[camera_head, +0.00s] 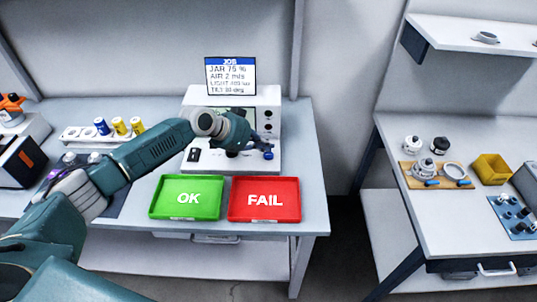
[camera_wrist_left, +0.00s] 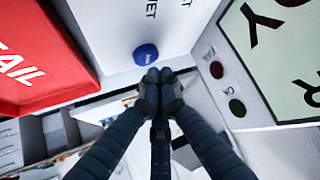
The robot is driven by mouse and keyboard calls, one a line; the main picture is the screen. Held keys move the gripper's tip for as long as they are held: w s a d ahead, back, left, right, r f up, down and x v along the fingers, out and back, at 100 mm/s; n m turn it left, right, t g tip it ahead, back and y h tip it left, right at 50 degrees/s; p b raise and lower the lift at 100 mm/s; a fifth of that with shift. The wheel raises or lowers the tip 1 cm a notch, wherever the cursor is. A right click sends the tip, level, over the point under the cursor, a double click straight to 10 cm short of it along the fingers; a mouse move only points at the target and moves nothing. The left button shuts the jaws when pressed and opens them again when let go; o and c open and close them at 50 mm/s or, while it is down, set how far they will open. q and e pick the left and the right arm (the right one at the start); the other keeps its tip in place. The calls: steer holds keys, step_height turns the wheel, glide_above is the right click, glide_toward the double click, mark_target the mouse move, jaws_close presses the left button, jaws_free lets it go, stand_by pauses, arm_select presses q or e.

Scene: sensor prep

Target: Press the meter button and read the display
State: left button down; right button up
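The white meter (camera_head: 274,97) stands at the back of the left bench, its display partly hidden by my left wrist. In the left wrist view the pale display (camera_wrist_left: 262,62) shows large dark letters, rotated and cut off, including a Y and an R. A round blue button (camera_wrist_left: 146,54) sits on the white panel; it shows in the head view as a small blue spot (camera_head: 268,154). My left gripper (camera_head: 260,147) is over the meter's base. Its fingertips (camera_wrist_left: 158,76) are together, empty, right beside the button; I cannot tell whether they touch it. My right gripper is not in view.
A green OK tray (camera_head: 187,211) and a red FAIL tray (camera_head: 264,214) lie at the bench front. A job card (camera_head: 230,92) stands above the meter. Red (camera_wrist_left: 216,69) and green (camera_wrist_left: 237,107) round lights or buttons sit beside the display. A second bench (camera_head: 430,225) holds small parts.

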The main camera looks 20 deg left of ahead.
mark_target(266, 155)
arm_select(q)
steer(key=shift+f, duration=0.15)
steer(key=shift+f+b, duration=0.3)
steer(key=shift+f+b, duration=0.35)
steer(key=shift+f, duration=0.15)
stand_by(0.7)
steer(key=shift+r, duration=0.15)
steer(key=shift+r+p, duration=0.65)
steer(key=shift+r, duration=0.1)
steer(key=shift+r, duration=0.1)
step_height(266, 155, up, 5)
steer(key=p, duration=0.4)
